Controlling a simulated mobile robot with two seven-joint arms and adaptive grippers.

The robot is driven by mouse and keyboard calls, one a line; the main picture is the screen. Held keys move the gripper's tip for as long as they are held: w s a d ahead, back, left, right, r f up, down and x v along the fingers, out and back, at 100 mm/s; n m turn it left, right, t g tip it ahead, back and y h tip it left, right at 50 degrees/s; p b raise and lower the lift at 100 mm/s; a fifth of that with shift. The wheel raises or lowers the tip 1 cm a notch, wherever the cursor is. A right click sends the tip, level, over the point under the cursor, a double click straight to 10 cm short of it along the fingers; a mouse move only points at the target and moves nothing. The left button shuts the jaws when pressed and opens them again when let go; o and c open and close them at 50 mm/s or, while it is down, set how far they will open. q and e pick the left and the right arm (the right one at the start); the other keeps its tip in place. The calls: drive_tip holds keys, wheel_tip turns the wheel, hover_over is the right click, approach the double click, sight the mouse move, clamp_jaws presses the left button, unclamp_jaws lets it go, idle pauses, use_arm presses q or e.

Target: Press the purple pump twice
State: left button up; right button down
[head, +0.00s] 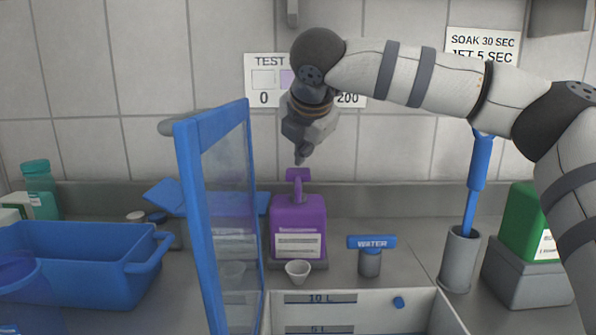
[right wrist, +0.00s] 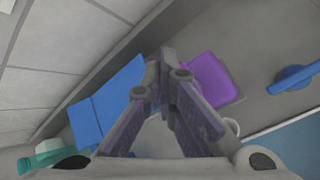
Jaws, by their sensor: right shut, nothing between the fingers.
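The purple pump bottle (head: 298,226) stands upright on a grey base near the back wall, its pump head (head: 298,174) on top. In the right wrist view, the purple bottle (right wrist: 211,78) shows to the right of the fingertips, partly hidden by a finger. My right gripper (head: 301,158) is shut and empty, pointing down just above the pump head. I cannot tell whether the fingertips touch the head. The shut fingers also show in the right wrist view (right wrist: 167,58). My left gripper is in neither view.
A small white cup (head: 298,279) stands in front of the pump. A blue-framed clear panel (head: 190,180) rises close to its left. A water tap (head: 371,243) is to the right. A white tank (head: 440,312) is in front, a blue tub (head: 75,279) far left.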

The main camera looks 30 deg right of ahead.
drive_tip(key=shift+f, duration=0.25)
drive_tip(key=shift+f, duration=1.1)
idle(0.9)
drive_tip(key=shift+r, duration=1.45)
drive_tip(key=shift+r, duration=0.1)
drive_tip(key=shift+r, duration=2.45)
